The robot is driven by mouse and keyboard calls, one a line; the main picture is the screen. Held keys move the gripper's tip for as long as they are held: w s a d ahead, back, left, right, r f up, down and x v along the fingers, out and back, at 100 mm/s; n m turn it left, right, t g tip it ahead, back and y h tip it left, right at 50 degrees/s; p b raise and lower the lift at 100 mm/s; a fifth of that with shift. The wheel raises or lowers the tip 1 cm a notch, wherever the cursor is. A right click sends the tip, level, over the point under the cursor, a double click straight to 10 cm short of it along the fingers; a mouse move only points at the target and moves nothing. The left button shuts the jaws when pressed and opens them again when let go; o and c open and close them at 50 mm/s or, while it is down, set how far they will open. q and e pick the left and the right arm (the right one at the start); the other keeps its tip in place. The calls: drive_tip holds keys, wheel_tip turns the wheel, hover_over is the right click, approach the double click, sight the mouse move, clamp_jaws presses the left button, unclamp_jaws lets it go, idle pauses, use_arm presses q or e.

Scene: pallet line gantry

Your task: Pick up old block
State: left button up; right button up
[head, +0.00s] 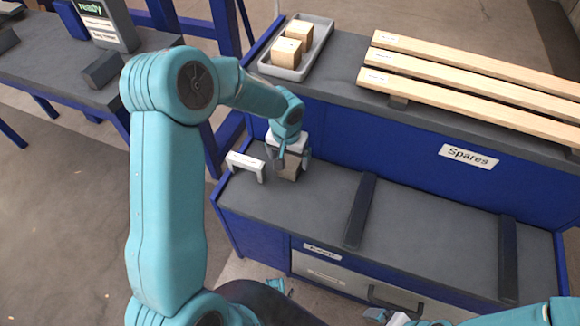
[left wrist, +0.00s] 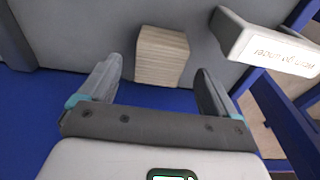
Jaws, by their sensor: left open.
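A worn grey-brown wooden block (head: 287,174), which looks like the old block, is on the grey lower deck near its left end, partly hidden by my left gripper (head: 290,158). In the left wrist view the block (left wrist: 162,56) shows a layered grain and lies between the lines of the two fingers, around and just past their tips. My left gripper (left wrist: 158,72) is open, with a visible gap on each side of the block. My right gripper (head: 398,319) shows only in part at the bottom edge, and its fingers are unclear.
A white labelled bracket (head: 246,166) stands close left of the block; it also shows in the left wrist view (left wrist: 268,46). A grey tray (head: 322,37) with two pale blocks (head: 287,52) and long wooden boards (head: 470,75) are on the higher shelf. Dark strips (head: 360,212) cross the deck.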

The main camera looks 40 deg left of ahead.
sight(289, 162)
use_arm(q)
drive_tip(key=f, duration=0.4)
drive_tip(key=shift+w+f+b, duration=0.2)
drive_tip(key=shift+w+b, duration=0.05)
drive_tip(key=shift+b, duration=0.15)
drive_tip(key=shift+r, duration=0.1)
drive_tip(key=shift+c, duration=0.9)
drive_tip(key=c, duration=0.9)
wheel_tip(289, 162, up, 20)
drive_tip(key=p, duration=0.5)
drive_tip(key=s+d+r+m, duration=0.1)
drive_tip(key=d+r+m, duration=0.25)
drive_tip(key=d, duration=0.75)
drive_tip(key=shift+n, duration=0.35)
drive_tip(key=r+p, duration=0.2)
drive_tip(key=p, duration=0.2)
drive_tip(key=s+r+p, duration=0.1)
drive_tip(key=r+p, duration=0.1)
drive_tip(key=p, duration=0.3)
drive_tip(key=s+r+p, duration=0.1)
drive_tip(key=r+p, duration=0.1)
drive_tip(key=p, duration=0.3)
drive_tip(key=shift+s+d+r, duration=0.1)
drive_tip(key=shift+r, duration=0.25)
